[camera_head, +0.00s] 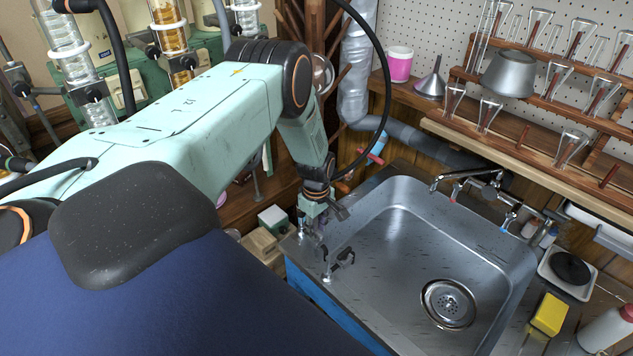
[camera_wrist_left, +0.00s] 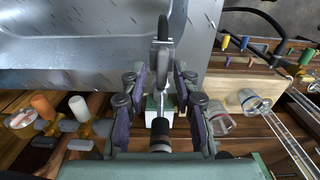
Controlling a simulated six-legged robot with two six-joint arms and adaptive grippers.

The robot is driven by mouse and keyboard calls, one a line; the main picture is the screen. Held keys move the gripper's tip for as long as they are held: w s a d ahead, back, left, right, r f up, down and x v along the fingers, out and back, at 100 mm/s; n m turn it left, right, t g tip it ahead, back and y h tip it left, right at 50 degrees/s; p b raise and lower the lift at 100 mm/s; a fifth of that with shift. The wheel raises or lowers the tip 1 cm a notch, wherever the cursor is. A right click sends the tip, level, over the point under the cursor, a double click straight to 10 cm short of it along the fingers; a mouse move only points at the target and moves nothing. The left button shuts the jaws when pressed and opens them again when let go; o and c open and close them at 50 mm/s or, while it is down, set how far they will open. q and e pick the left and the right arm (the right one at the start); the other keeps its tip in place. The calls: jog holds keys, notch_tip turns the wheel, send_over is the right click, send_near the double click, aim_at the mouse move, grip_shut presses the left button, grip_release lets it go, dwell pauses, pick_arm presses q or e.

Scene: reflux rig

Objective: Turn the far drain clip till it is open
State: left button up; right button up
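My left gripper (camera_head: 322,212) reaches down at the left rim of the steel sink (camera_head: 395,215). In the left wrist view the gripper (camera_wrist_left: 160,85) is open, with a finger on each side of an upright metal clip (camera_wrist_left: 163,60), which has a dark top. Narrow gaps show between the clip and the fingers. This looks like the far drain clip; in the head view the gripper hides most of it. A second clip-like metal fitting (camera_head: 338,262) stands nearer along the same rim, apart from the gripper. My right gripper is not in view.
The faucet (camera_head: 470,180) stands at the sink's back edge. A thick grey pipe (camera_head: 357,75) and a black hose are close behind my left arm. A small green-and-white box (camera_head: 272,218) sits left of the sink. The basin is empty.

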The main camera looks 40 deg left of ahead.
aim_at(317, 232)
pick_arm(q)
jog(key=shift+d, duration=0.1)
notch_tip(317, 232, up, 12)
jog(key=shift+s+f, duration=0.1)
dwell(0.6)
dwell(0.4)
jog(key=s+d+f+m+h, duration=0.1)
jog(key=s+d+f+m, duration=0.75)
jog(key=s+d, duration=0.5)
jog(key=s+d+m, duration=0.2)
jog(key=s+m, duration=0.2)
jog(key=s, duration=0.5)
jog(key=s+d+m, duration=0.3)
jog(key=s+m, duration=0.2)
jog(key=s, duration=0.4)
jog(key=shift+y, duration=0.5)
jog(key=f+b, duration=1.4)
jog(key=b, duration=0.1)
jog(key=shift+w+f, duration=0.1)
jog(key=shift+w, duration=0.1)
